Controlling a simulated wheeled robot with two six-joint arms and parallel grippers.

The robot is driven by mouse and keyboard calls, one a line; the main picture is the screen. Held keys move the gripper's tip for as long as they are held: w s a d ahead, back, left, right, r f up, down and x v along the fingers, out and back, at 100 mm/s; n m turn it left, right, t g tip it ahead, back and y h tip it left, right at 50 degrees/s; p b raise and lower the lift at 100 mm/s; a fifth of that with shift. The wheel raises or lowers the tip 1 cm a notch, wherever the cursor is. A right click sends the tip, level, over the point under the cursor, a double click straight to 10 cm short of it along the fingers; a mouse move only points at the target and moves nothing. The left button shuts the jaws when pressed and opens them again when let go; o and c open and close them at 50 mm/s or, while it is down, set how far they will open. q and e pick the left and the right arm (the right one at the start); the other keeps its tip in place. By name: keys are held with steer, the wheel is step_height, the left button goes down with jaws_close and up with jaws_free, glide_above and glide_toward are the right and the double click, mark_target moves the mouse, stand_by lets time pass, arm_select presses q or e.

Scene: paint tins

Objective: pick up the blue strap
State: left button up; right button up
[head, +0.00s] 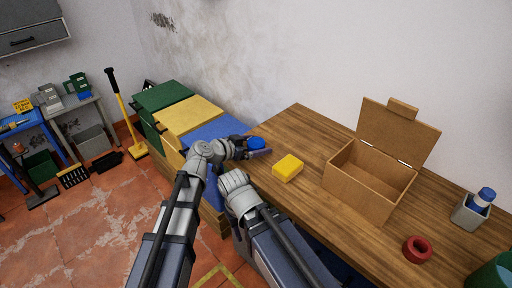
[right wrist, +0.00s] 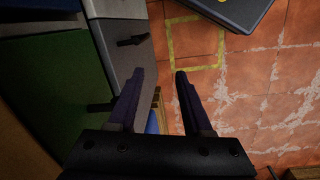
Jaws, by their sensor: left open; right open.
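A small rounded blue thing (head: 256,142), which looks like the blue strap coiled up, sits near the left end of the wooden table in the head view. My left gripper (head: 259,153) is open right beside it, on its near side, and covers part of it. I cannot tell whether they touch. My right gripper (right wrist: 157,82) is open and empty in the right wrist view, with its fingers over the tiled floor. In the head view the right wrist is near the table's front edge and its fingers are hidden.
On the wooden table (head: 310,130) are a yellow block (head: 287,168), an open-lidded box (head: 360,188), a red ring (head: 417,249), a grey holder (head: 466,214) with a blue-capped bottle (head: 487,195) and a green container (head: 492,272). Green, yellow and blue bins (head: 163,96) stand left.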

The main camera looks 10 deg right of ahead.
mark_target(256, 142)
arm_select(q)
steer(key=c, duration=1.4)
steer(key=shift+r, duration=0.1)
step_height(256, 142, up, 10)
steer(key=p, duration=1)
